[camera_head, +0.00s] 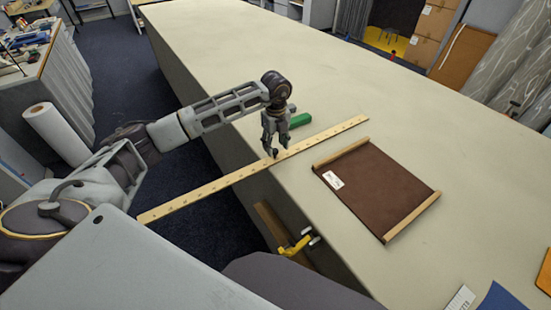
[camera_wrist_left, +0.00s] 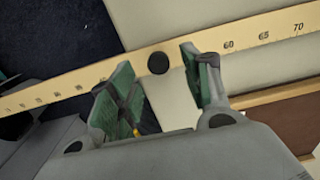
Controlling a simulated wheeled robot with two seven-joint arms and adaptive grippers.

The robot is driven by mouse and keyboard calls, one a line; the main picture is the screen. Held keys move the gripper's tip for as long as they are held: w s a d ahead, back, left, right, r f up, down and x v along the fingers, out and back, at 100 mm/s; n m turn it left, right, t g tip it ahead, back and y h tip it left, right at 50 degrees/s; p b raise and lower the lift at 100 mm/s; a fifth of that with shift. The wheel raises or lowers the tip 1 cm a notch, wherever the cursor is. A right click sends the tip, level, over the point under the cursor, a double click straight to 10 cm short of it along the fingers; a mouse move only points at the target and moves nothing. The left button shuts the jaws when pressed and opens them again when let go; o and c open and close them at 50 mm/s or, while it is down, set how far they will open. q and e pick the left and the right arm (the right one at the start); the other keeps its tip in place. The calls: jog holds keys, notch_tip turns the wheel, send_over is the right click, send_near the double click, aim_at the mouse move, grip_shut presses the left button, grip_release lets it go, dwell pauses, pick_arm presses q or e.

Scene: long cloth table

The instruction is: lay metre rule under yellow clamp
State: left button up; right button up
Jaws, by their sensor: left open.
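The metre rule (camera_head: 225,181) is a long pale wooden strip with marks. Its right part lies on the table and its left part sticks out past the table's edge over the floor. It also crosses the left wrist view (camera_wrist_left: 262,35), with a dark round spot on it near the fingertips. My left gripper (camera_head: 271,152) points down at the rule near the table edge. Its green-padded fingers (camera_wrist_left: 156,62) are apart, with nothing gripped. The yellow clamp (camera_head: 296,246) is at the table's near edge, lower than the rule in the picture. My right gripper is not in view.
A brown board (camera_head: 375,190) with wooden end strips and a white label lies right of the rule. The long table (camera_head: 240,50) is clear toward the far end. A blue item (camera_head: 500,299) is at lower right.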

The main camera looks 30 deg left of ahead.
aim_at(275, 151)
pick_arm(q)
notch_tip(275, 151, down, 3)
jog(key=shift+r, duration=0.1)
jog(key=shift+f+p, duration=0.3)
jog(key=shift+f, duration=0.2)
jog(key=shift+c, duration=0.7)
jog(key=c, duration=0.5)
grip_shut()
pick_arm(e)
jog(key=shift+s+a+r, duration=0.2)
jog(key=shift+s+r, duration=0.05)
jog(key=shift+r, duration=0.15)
